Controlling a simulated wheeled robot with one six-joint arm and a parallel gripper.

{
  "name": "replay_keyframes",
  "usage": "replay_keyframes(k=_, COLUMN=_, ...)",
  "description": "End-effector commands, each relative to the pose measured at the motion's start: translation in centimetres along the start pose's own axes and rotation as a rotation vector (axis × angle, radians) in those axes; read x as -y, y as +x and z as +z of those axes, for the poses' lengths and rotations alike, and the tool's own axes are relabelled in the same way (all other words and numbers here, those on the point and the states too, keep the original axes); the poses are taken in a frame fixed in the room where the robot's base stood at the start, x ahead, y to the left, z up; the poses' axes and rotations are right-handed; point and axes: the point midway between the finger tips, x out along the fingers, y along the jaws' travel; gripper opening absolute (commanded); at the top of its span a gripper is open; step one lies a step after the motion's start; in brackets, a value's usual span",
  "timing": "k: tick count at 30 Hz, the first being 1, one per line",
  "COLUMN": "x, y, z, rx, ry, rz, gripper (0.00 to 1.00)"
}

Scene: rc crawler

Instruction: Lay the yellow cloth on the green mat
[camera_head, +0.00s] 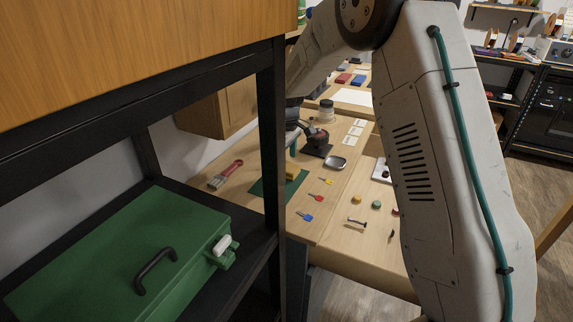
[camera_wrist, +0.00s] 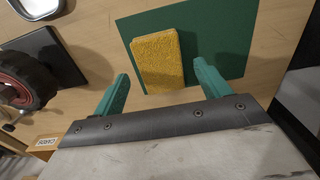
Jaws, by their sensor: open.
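The yellow cloth (camera_wrist: 157,50) is a small textured rectangle in the wrist view. It lies flat on the green mat (camera_wrist: 218,32), close to the mat's left edge. In the camera_head view the cloth (camera_head: 292,172) shows as a small yellow patch on the mat (camera_head: 266,188), partly hidden by the black shelf post. My gripper (camera_wrist: 160,70) is open, with its two teal fingers apart on either side of the cloth's near end. Nothing is held between them. Whether the fingers touch the mat cannot be told.
A dark-red wheel on a black stand (camera_wrist: 28,75) and a metal dish (camera_wrist: 38,5) are left of the mat. A green toolbox (camera_head: 125,255) sits on the black shelf in front.

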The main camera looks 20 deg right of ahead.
Motion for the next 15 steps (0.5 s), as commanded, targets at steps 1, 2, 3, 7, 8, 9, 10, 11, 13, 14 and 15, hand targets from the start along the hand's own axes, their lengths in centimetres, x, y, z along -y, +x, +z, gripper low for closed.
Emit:
replay_keyframes(k=1, x=-0.1, y=-1.3, z=-0.1, rx=-0.004, ry=0.000, rz=0.004, gripper=0.75)
replay_keyframes(k=2, x=-0.1, y=-2.0, z=-0.1, rx=-0.004, ry=0.000, rz=0.004, gripper=0.75)
replay_keyframes(k=3, x=-0.1, y=-2.9, z=-0.1, rx=-0.004, ry=0.000, rz=0.004, gripper=0.75)
replay_keyframes(k=7, x=-0.1, y=-5.6, z=-0.1, rx=-0.003, ry=0.000, rz=0.003, gripper=0.75)
replay_keyframes(k=8, x=-0.1, y=-6.1, z=-0.1, rx=-0.003, ry=0.000, rz=0.003, gripper=0.75)
replay_keyframes(k=9, x=0.0, y=-6.8, z=0.0, rx=-0.002, ry=0.000, rz=0.002, gripper=0.75)
replay_keyframes(k=10, x=0.0, y=-7.2, z=0.0, rx=-0.003, ry=0.000, rz=0.002, gripper=0.75)
replay_keyframes(k=11, x=0.0, y=-7.6, z=0.0, rx=-0.002, ry=0.000, rz=0.002, gripper=0.75)
replay_keyframes(k=13, x=0.0, y=-8.3, z=0.0, rx=-0.001, ry=0.000, rz=0.001, gripper=0.75)
replay_keyframes(k=14, x=0.0, y=-8.5, z=0.0, rx=-0.001, ry=0.000, rz=0.001, gripper=0.75)
replay_keyframes(k=15, x=0.0, y=-8.7, z=0.0, rx=-0.001, ry=0.000, rz=0.001, gripper=0.75)
